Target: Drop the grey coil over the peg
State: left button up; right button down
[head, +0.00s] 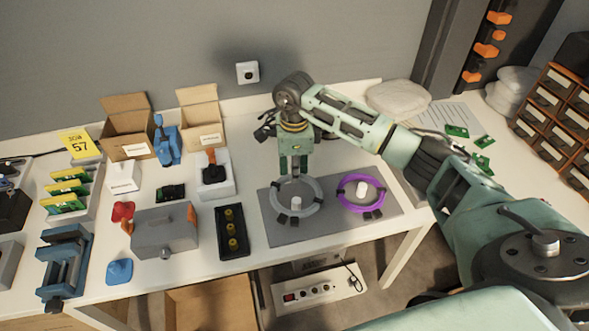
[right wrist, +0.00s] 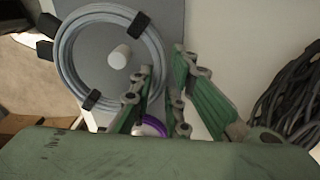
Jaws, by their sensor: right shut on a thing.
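The grey coil (head: 318,190), a ring with black bands, is over the left part of a grey board (head: 272,236). A white peg (head: 295,203) shows inside its opening. In the right wrist view, the coil (right wrist: 66,72) surrounds the view of the peg (right wrist: 120,57), off-centre toward the right. My right gripper (head: 293,173) points down at the coil's far edge and is shut on it. I cannot tell whether the coil rests on the board or hangs just above it. My left gripper is not in view.
A purple coil (head: 343,197) lies around a second white peg (head: 362,189) to the right. A black tray (head: 232,245) with yellow parts stands left of the board. A joystick box (head: 214,183) and open cartons (head: 124,120) stand farther left. A white cushion (head: 397,98) lies behind.

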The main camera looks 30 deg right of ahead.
aim_at(295, 192)
jog(key=shift+f, duration=0.2)
jog(key=shift+f+b, duration=2.1)
jog(key=shift+f, duration=0.4)
jog(key=c, duration=1.6)
grip_release()
jog(key=shift+r, duration=0.1)
notch_tip(295, 192, up, 12)
jog(key=shift+f, duration=0.1)
